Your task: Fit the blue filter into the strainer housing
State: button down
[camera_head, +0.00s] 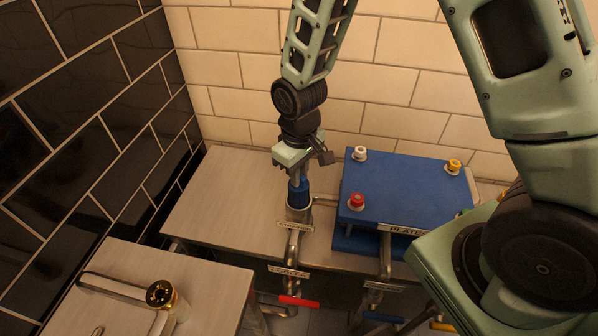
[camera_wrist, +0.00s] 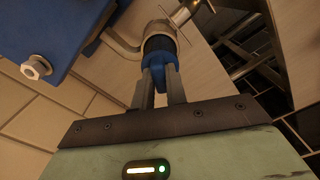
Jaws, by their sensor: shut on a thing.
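The blue filter (camera_head: 298,194) is upright in my gripper (camera_head: 298,178), just over the strainer housing (camera_head: 299,213). The housing is a metal cup on a pipe beside the blue plate unit, with a "STRAINER" label. In the wrist view my gripper (camera_wrist: 160,88) is shut on the filter's blue top (camera_wrist: 158,72). The filter's dark lower part (camera_wrist: 159,44) meets the housing's metal rim (camera_wrist: 160,29) and seems at least partly inside it. How deep it sits is hidden.
The blue plate unit (camera_head: 400,190) with red, white and yellow knobs stands close on the right. A label marked "COOLER" and a red valve handle (camera_head: 299,301) are below. A pale bench (camera_head: 222,200) is clear on the left. A gold-topped canister (camera_head: 161,295) stands on the front-left table.

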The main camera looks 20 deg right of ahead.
aim_at(299, 190)
jog(key=shift+f+b, duration=2)
jog(key=shift+f, duration=0.9)
jog(key=c, duration=1.3)
grip_release()
jog(key=shift+c, duration=0.2)
notch_tip(299, 190, up, 5)
jog(key=p, duration=0.4)
jog(key=shift+r, duration=0.1)
notch_tip(299, 190, up, 17)
jog(key=shift+r+b, duration=0.15)
jog(key=shift+b, duration=0.3)
jog(key=s+a+n, duration=0.1)
jog(key=s+a, duration=0.2)
jog(key=s, duration=0.7)
jog(key=s+a+n, duration=0.2)
jog(key=s+a, duration=0.1)
jog(key=s, duration=0.6)
jog(key=shift+s+a+f+y, duration=0.15)
jog(key=shift+s+f+y, duration=0.05)
jog(key=shift+s+y, duration=0.15)
